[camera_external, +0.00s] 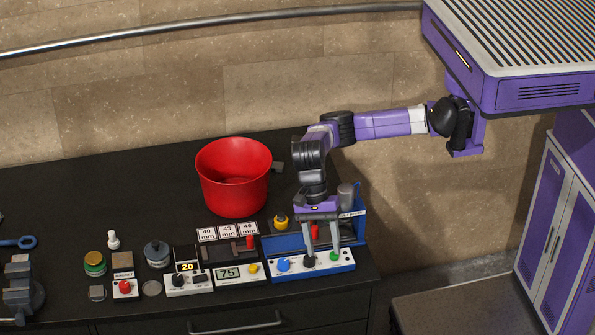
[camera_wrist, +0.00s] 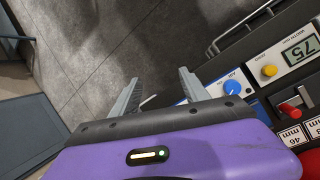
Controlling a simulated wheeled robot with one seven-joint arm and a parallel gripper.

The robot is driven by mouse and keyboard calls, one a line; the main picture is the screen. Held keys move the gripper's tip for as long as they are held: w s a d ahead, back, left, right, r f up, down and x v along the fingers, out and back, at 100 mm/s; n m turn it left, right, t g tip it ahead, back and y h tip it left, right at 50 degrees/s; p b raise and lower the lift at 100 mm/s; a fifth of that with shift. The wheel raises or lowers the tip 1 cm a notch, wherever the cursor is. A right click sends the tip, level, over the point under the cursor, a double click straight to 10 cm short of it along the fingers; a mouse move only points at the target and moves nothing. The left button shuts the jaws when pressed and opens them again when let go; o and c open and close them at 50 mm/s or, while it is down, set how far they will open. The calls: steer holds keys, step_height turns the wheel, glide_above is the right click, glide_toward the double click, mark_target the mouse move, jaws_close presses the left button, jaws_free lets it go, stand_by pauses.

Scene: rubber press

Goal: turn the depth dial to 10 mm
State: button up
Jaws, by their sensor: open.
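My gripper (camera_external: 321,254) points down over the white front panel (camera_external: 345,265) of a blue press, with its fingers apart and nothing seen held. Its fingertips also show in the wrist view (camera_wrist: 160,74). The panel has a blue dial (camera_external: 283,264) at left, a black knob (camera_external: 309,261) in the middle and a green button (camera_external: 334,256) at right. The left fingertip is at the black knob and the right one near the green button; I cannot tell whether they touch. The labels are too small to tell which is the depth dial.
A red bucket (camera_external: 233,190) stands behind the panels. A red lever (camera_external: 315,232) rises behind the panel. The black bench's right edge is close.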

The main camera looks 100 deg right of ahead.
mark_target(309, 260)
steer(key=d+f+n+h+b, duration=0.1)
steer(key=d+n, duration=0.1)
steer(key=w+d+f+n+h+b, duration=0.1)
steer(key=d+f+n+h+b, duration=0.1)
steer(key=d, duration=0.1)
steer(key=d+f+n+h+b, duration=0.1)
steer(key=d+f+n+b, duration=0.1)
steer(key=d, duration=0.1)
steer(key=shift+w+d+f+n, duration=0.15)
steer(key=shift+w+d+n, duration=0.15)
steer(key=shift+w, duration=0.1)
steer(key=shift+d+f+n+h+b, duration=0.1)
steer(key=shift+d+n+h+b, duration=0.3)
steer(key=shift+d, duration=0.1)
steer(key=f, duration=0.7)
steer(key=shift+s+f, duration=0.2)
steer(key=shift+f, duration=0.05)
jaws_close()
